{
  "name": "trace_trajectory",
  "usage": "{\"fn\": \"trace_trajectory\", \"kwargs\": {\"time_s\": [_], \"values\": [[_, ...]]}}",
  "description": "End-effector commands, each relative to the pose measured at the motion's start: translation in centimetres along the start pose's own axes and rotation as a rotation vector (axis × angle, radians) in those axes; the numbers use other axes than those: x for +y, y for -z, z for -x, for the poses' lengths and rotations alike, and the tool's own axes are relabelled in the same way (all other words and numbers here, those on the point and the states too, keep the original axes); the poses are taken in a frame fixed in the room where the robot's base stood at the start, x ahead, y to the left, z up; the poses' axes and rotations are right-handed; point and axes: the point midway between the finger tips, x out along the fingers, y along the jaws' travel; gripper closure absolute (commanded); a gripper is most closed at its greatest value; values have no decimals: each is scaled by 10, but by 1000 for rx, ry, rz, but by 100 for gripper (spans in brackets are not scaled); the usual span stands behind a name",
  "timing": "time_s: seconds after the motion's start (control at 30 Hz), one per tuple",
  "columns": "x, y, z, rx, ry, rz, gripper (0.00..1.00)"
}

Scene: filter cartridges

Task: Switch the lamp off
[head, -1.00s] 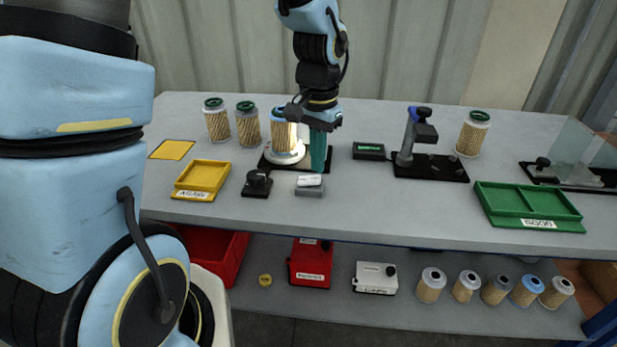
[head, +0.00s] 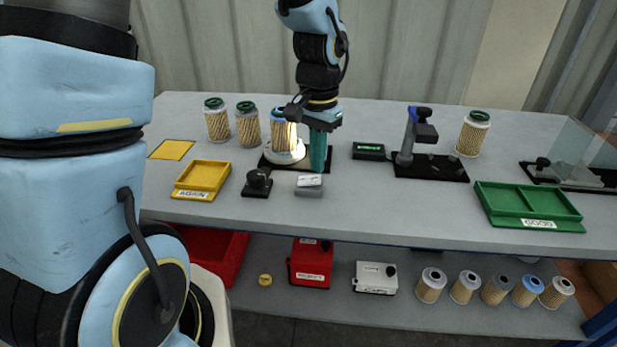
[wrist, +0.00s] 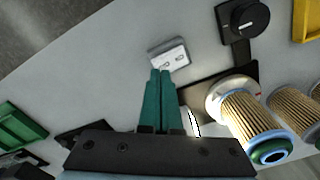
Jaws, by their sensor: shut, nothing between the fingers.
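A blue-rimmed filter cartridge (head: 282,126) stands on a round white stand (head: 285,155) on a black base. Its right side is brightly lit, so the lamp looks on; the lamp itself is mostly hidden behind my gripper. A small grey block with a white switch plate (head: 309,182) lies in front of the base. It also shows in the wrist view (wrist: 168,53). My gripper (head: 318,168) points down, its teal fingers shut and empty. In the wrist view, the fingertips (wrist: 160,72) appear just short of the switch block; I cannot tell whether they touch it.
A black knob box (head: 257,182) stands left of the switch block. A yellow tray (head: 203,178) and two filters stand farther left. A small black display box (head: 368,151), a black stand (head: 430,165) and a green tray (head: 530,206) are to the right. The table front is clear.

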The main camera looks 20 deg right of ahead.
Motion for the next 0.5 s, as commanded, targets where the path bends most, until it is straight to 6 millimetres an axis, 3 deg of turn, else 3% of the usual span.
{"fn": "trace_trajectory", "kwargs": {"time_s": [0.5], "values": [[0, 0, -10, 0, 0, 0, 100]]}}
